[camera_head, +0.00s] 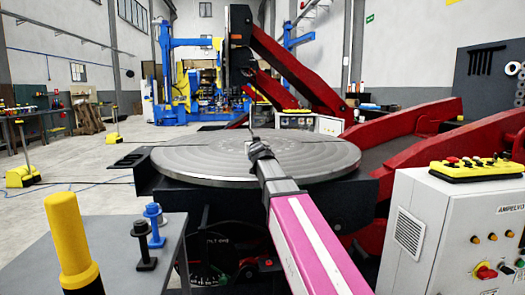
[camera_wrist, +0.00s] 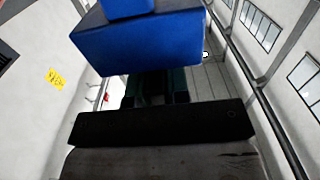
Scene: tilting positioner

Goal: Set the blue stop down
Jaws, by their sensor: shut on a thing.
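My gripper (camera_head: 258,150) is at the end of my pink and grey arm, over the middle of the round metal table (camera_head: 200,160). In the wrist view, a blue block with a narrower blue part on top, the blue stop (camera_wrist: 140,42), is close in front of the camera. My gripper is shut on it. In the head view the held stop is hidden or too small to make out. Whether it touches the table cannot be told. Another blue stop-like piece (camera_head: 154,222) stands upright on the grey side table (camera_head: 105,245).
A black stop-like piece (camera_head: 144,243) and a yellow-topped post (camera_head: 72,240) stand on the side table. Red positioner arms (camera_head: 405,140) are behind and right of the round table. A white control cabinet (camera_head: 440,225) is at front right. The visible tabletop around my gripper looks clear.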

